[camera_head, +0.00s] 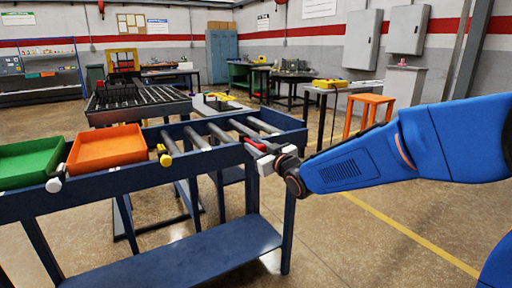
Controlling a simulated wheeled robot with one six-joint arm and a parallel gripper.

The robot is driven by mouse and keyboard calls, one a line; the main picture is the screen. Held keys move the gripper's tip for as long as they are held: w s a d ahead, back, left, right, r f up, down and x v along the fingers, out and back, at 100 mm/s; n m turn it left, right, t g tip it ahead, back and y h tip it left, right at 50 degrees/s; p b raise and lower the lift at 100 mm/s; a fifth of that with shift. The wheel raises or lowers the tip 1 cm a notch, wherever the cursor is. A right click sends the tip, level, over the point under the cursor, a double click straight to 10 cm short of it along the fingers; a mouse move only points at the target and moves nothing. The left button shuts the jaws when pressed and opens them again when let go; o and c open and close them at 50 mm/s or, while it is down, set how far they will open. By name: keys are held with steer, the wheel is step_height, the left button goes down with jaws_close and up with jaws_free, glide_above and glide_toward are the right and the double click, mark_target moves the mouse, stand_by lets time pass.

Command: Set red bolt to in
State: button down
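The red bolt (256,145) is a small red piece at the front rail of the blue roller stand (110,185), towards its right end. My gripper (262,156) reaches in from the right on my blue arm and is right at the red bolt, overlapping it in the picture. Pale finger parts show around the bolt, but they are small, and I cannot tell whether they are closed on it. The gripper hides part of the bolt and the rail behind it.
A yellow-ended bolt (163,155) and a white-ended bolt (54,185) sit along the same rail to the left. An orange tray (106,148) and a green tray (28,162) rest on the stand. Rollers (218,132) lie behind the rail. The floor at right front is clear.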

mark_target(251, 143)
steer(key=shift+x, duration=1.85)
steer(key=c, duration=1.4)
jaws_free()
steer(key=v, duration=1.7)
steer(key=shift+s+d, duration=0.15)
